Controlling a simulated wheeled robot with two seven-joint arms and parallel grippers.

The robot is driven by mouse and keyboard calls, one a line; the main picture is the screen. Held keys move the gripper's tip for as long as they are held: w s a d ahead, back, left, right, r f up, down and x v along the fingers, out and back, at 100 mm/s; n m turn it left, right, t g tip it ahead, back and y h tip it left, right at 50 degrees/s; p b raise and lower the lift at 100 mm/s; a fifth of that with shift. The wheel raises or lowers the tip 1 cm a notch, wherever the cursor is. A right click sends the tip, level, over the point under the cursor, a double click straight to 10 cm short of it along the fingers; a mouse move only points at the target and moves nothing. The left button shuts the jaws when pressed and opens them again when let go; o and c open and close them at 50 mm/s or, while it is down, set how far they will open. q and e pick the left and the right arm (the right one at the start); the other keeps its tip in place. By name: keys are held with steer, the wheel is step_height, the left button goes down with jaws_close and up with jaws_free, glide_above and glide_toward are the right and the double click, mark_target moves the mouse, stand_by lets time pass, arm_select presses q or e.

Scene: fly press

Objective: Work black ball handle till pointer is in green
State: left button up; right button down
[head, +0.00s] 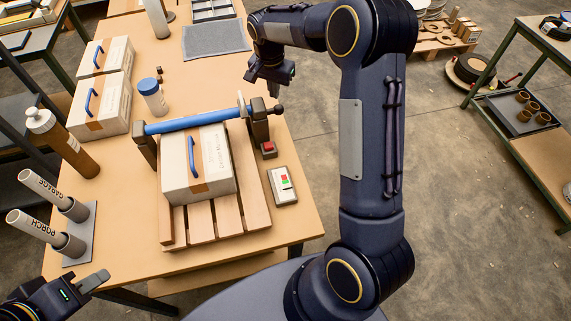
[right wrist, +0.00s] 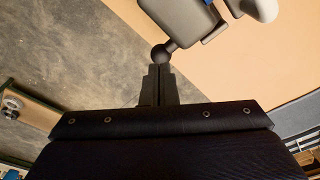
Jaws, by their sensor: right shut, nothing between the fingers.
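The black ball handle (head: 278,108) sticks out from the right dark post (head: 258,124) of the press, at the right end of the blue bar (head: 188,121). It also shows in the right wrist view (right wrist: 160,54), just ahead of my fingertips. My right gripper (head: 274,88) is shut and empty, close behind the ball; I cannot tell whether the fingertips (right wrist: 158,70) touch it. A small gauge plate (head: 283,192) with red and green marks lies right of the slatted base; its pointer is too small to read. My left gripper (head: 100,280) is at the lower left, away from the press.
A white box (head: 180,190) sits on wooden slats (head: 250,180) under the bar. A red button (head: 268,148) is by the right post. A blue-capped jar (head: 153,98), brown bottle (head: 58,140) and labelled tubes (head: 45,225) stand to the left. The table's right edge is close.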

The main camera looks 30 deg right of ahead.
mark_target(278, 107)
steer(key=r+t+h+b, duration=0.1)
steer(key=b, duration=0.5)
steer(key=shift+r, duration=0.2)
stand_by(0.4)
steer(key=shift+b+x, duration=2.55)
steer(key=shift+x, duration=0.95)
steer(key=shift+d+f, duration=0.1)
